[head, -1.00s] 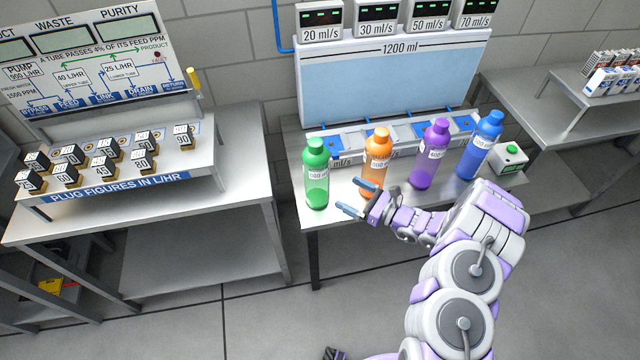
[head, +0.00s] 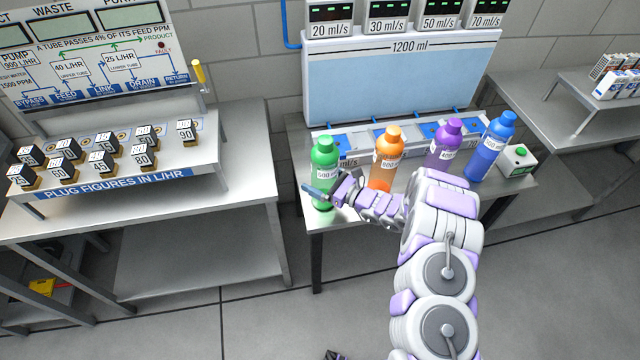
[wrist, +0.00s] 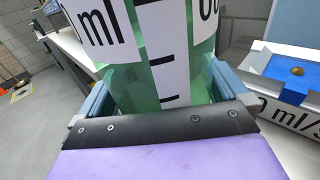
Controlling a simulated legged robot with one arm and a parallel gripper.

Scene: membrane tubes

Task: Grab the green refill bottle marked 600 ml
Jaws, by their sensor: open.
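The green bottle (head: 324,160) stands upright at the front left corner of the right-hand bench, its white label partly readable as 600 ml. My gripper (head: 318,194) is at its lower part in the head view and hides some of it. In the wrist view the green bottle (wrist: 150,72) fills the middle, with label pieces reading "ml" and "60". The open jaws (wrist: 160,105) have one finger on each side of it. I cannot tell whether they touch it.
Orange (head: 385,165), purple (head: 443,145) and blue (head: 489,148) bottles stand to the right on the same bench. A white box with a green button (head: 517,160) is at its right end. The 1200 ml tank (head: 400,85) stands behind. The left bench (head: 245,165) holds several black-and-gold plugs.

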